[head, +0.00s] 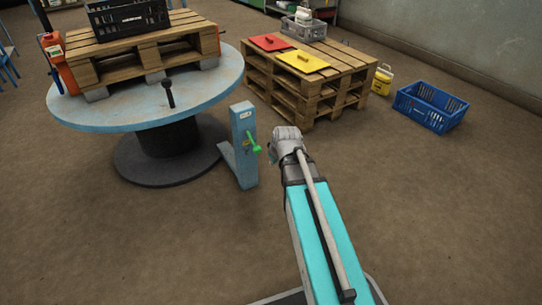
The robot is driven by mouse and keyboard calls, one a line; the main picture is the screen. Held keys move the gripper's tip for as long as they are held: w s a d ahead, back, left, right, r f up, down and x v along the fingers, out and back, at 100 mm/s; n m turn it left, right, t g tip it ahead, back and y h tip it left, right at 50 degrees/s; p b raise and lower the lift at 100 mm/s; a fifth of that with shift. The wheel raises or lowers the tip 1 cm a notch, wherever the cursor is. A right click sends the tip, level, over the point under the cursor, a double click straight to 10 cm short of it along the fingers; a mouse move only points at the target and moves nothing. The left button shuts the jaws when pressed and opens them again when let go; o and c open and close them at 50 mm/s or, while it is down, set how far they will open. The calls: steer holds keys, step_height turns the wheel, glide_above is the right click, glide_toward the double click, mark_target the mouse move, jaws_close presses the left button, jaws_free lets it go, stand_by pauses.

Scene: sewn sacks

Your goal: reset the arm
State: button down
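My arm, with a teal link and a grey joint at its far end, reaches up from the bottom right of the head view to the middle. My gripper's fingers cannot be made out; they are hidden or out of view behind the arm. No sack shows in the view. Just left of the arm's grey end stands a blue-grey post (243,145) with a green handle (253,143) on its side.
A round blue table (130,108) at left bears a wooden pallet (140,57) with a black crate (128,17). Stacked pallets (312,85) with red (270,42) and yellow (302,62) boards stand behind. A blue crate (430,107) sits right.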

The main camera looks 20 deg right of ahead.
steer(key=s+a+r+m+g+p, duration=0.2)
steer(key=s+a+r+g+p, duration=0.15)
steer(key=s+r+p, duration=0.45)
steer(key=s+a+r+m+g+p, duration=0.1)
steer(key=s+a+r+g+p, duration=0.1)
steer(key=s+a+r+p, duration=0.45)
step_height(320, 180, up, 38)
steer(key=w+d+p, duration=0.1)
steer(key=p, duration=3.8)
steer(key=shift+w+d+f+p, duration=0.25)
steer(key=shift+p, duration=0.05)
